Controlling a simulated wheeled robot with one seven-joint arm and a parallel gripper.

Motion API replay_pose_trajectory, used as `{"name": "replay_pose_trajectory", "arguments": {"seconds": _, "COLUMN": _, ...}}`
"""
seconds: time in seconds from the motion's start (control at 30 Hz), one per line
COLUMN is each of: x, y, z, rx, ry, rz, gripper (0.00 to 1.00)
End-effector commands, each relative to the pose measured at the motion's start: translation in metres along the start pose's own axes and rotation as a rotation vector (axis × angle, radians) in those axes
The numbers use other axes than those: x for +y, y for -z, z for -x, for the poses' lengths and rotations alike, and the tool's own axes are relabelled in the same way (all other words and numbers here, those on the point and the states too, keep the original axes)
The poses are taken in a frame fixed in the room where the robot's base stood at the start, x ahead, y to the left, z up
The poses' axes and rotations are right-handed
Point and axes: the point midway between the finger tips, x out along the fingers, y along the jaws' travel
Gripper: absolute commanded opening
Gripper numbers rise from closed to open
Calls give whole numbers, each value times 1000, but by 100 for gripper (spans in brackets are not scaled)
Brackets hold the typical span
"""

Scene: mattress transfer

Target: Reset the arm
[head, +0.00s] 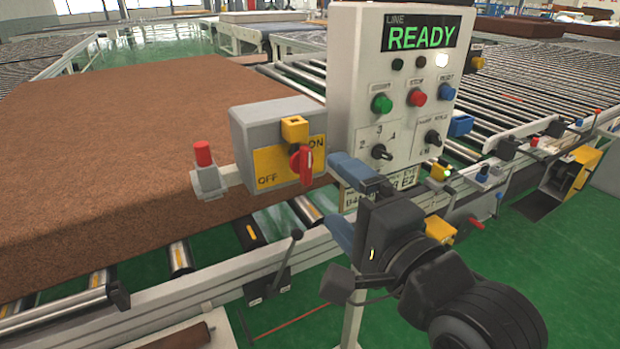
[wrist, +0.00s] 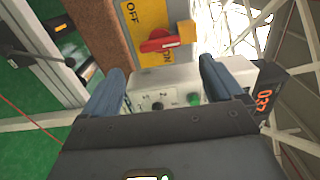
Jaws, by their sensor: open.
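My gripper (head: 345,205) is open and empty in the head view, with two blue fingers apart, in front of the lower part of the control panel (head: 345,80). In the wrist view my gripper (wrist: 160,85) shows its two fingers spread, with the panel face between and beyond them. A grey switch box (head: 245,130) with a yellow ON/OFF plate and a red rotary handle (head: 301,163) is left of the fingers. The red handle also shows in the wrist view (wrist: 158,45), above the gap between the fingers. I cannot tell whether a finger touches the panel.
A large brown mattress (head: 140,140) lies on the roller conveyor at left. The panel display (head: 420,36) reads READY. A red-capped button post (head: 204,160) and a black lever (head: 280,260) stand near my gripper. An empty roller conveyor (head: 520,80) runs at right. Green floor is open at lower right.

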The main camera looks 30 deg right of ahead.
Motion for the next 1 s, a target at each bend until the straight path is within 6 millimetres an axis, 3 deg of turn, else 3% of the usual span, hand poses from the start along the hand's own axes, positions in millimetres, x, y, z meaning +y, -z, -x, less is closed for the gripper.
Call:
{"name": "replay_pose_trajectory", "arguments": {"seconds": 0.2, "x": 2, "y": 0, "z": 1, "rx": 0, "ry": -3, "rz": 7, "gripper": 94}}
{"name": "replay_pose_trajectory", "arguments": {"seconds": 0.37, "x": 26, "y": -1, "z": 19, "rx": 2, "ry": -30, "rz": 109, "gripper": 94}}
{"name": "replay_pose_trajectory", "arguments": {"seconds": 0.7, "x": 102, "y": -4, "z": 113, "rx": -21, "ry": -121, "rz": 603, "gripper": 94}}
{"name": "replay_pose_trajectory", "arguments": {"seconds": 1.0, "x": 138, "y": -4, "z": 210, "rx": -92, "ry": -188, "rz": 1072, "gripper": 94}}
